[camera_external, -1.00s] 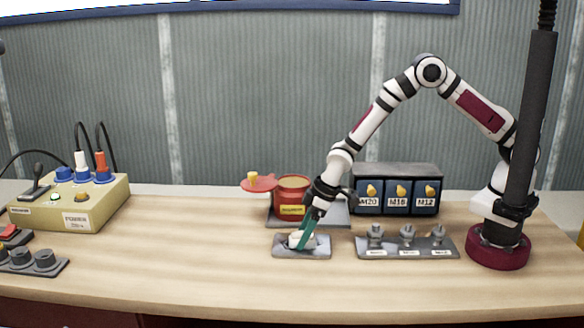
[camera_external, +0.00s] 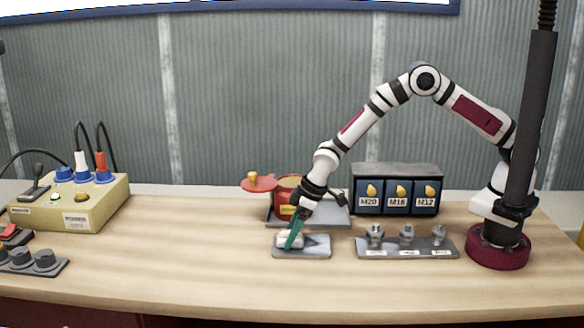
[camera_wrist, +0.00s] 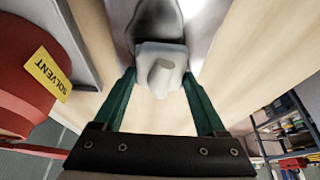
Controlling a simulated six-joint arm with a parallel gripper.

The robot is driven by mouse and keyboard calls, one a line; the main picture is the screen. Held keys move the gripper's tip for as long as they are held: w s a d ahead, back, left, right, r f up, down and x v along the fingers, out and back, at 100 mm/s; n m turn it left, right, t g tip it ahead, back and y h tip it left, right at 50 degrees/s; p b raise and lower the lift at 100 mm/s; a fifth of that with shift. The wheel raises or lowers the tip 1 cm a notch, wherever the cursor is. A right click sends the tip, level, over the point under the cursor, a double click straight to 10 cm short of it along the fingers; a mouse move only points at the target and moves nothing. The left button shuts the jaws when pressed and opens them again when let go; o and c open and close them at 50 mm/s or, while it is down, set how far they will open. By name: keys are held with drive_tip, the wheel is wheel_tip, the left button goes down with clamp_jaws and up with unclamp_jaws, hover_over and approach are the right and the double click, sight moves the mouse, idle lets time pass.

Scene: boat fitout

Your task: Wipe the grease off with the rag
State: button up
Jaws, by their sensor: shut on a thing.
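My gripper (camera_external: 292,238) is shut on a whitish rag (camera_external: 285,242) with its green fingers. The rag is held low at the left part of a small grey plate (camera_external: 318,250) on the bench. In the wrist view the rag (camera_wrist: 160,68) sits between the two fingertips of my gripper (camera_wrist: 160,85), with a grey shiny surface beyond it. I cannot make out any grease; the rag and fingers cover part of the plate.
A red solvent can (camera_external: 287,186) with its lid swung out stands on a grey tray (camera_external: 338,213) just behind. A holder with several bolts (camera_external: 407,250) is to the right, before drawers (camera_external: 397,192). A yellow power box (camera_external: 75,205) stands left. Bench between is clear.

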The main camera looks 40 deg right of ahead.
sight(318, 246)
drive_tip(key=shift+s+d, duration=2.85)
drive_tip(key=shift+s, duration=0.2)
wheel_tip(318, 246, up, 2)
drive_tip(key=shift+d+r, duration=0.1)
drive_tip(key=shift+d, duration=0.05)
drive_tip(key=shift+r, duration=2.9)
drive_tip(key=shift+d, duration=0.1)
drive_tip(key=shift+f, duration=0.15)
